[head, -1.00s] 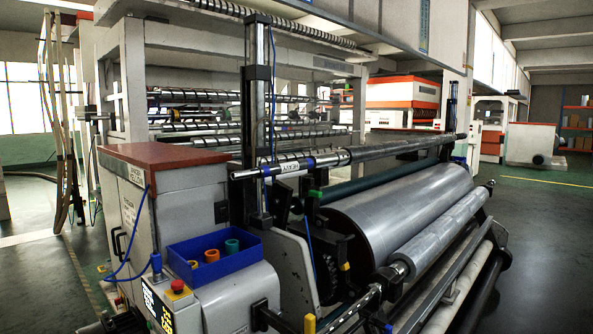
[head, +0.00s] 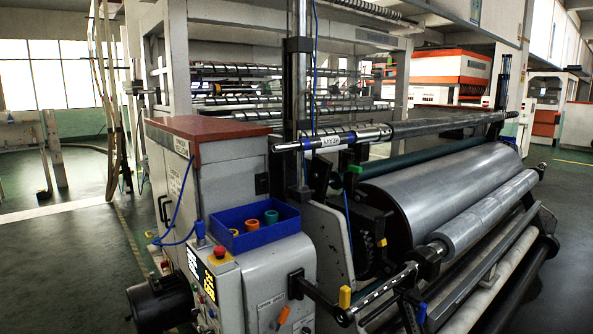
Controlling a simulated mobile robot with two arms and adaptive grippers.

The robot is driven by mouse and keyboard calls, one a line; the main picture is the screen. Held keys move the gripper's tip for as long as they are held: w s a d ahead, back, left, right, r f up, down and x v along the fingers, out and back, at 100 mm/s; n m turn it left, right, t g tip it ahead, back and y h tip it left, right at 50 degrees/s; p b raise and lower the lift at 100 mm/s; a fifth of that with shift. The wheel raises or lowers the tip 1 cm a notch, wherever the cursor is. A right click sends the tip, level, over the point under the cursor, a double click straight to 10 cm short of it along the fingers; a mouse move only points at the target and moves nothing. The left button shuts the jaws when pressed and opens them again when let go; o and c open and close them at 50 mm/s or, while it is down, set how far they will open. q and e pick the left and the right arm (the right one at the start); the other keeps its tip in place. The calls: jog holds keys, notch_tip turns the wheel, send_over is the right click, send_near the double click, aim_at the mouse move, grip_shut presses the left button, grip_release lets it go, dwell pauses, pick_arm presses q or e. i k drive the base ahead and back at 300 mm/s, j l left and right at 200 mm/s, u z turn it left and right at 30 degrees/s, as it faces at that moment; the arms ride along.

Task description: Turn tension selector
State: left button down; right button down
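The winder's control panel (head: 208,282) is on the near corner of the grey machine, at the lower left of the head view. It has a lit digit display (head: 194,264), a red mushroom button (head: 219,252) and several small buttons or knobs along its lower edge. A blue upright handle or lever (head: 200,232) stands at its back corner. I cannot tell which small control is the tension selector. Neither of my grippers shows in the head view.
A blue bin (head: 255,237) with orange and teal cores sits on the machine behind the panel. A large film roll (head: 440,205) fills the right. A black motor (head: 160,303) stands low at left of the panel. The floor (head: 60,280) at left is clear.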

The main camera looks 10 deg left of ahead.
aim_at(195, 311)
jog(key=i+j, duration=0.1)
jog(key=j, duration=3.35)
